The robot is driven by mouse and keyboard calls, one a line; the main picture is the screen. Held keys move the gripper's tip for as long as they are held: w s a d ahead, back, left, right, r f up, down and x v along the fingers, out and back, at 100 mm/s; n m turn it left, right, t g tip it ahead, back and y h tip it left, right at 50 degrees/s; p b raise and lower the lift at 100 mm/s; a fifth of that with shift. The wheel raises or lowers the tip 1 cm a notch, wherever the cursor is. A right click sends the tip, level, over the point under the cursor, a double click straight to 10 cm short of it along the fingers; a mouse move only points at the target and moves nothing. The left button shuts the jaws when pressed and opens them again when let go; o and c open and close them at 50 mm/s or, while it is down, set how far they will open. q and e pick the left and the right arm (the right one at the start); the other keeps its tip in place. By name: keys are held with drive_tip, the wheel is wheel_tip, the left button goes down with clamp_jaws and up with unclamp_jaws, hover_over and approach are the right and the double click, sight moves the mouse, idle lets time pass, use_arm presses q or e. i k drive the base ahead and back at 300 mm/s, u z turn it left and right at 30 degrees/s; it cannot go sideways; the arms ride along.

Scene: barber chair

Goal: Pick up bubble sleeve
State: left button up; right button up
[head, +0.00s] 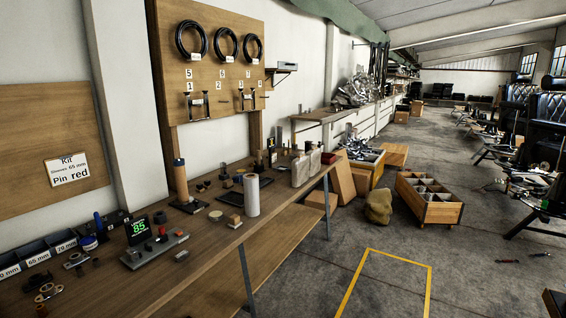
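Neither of my grippers is in the head view. A white upright cylinder (252,195) stands near the front edge of the long wooden workbench (215,235). It may be the bubble sleeve, but its surface is too small to make out, so I cannot tell for sure. A brown upright cylinder (180,180) with a blue band near its top stands farther back on the bench, to its left.
Labelled bins (35,257) and a device with a green "85" display (139,229) are at the bench's left. Grey canisters (301,169) stand farther along. A wooden crate (428,203) and a sack (378,207) are on the floor. The yellow-outlined floor (385,290) is clear.

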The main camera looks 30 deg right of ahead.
sight(300, 165)
drive_tip(key=i, duration=0.6)
drive_tip(key=z, duration=1.9)
drive_tip(key=i, duration=2.6)
drive_tip(key=u, duration=2.25)
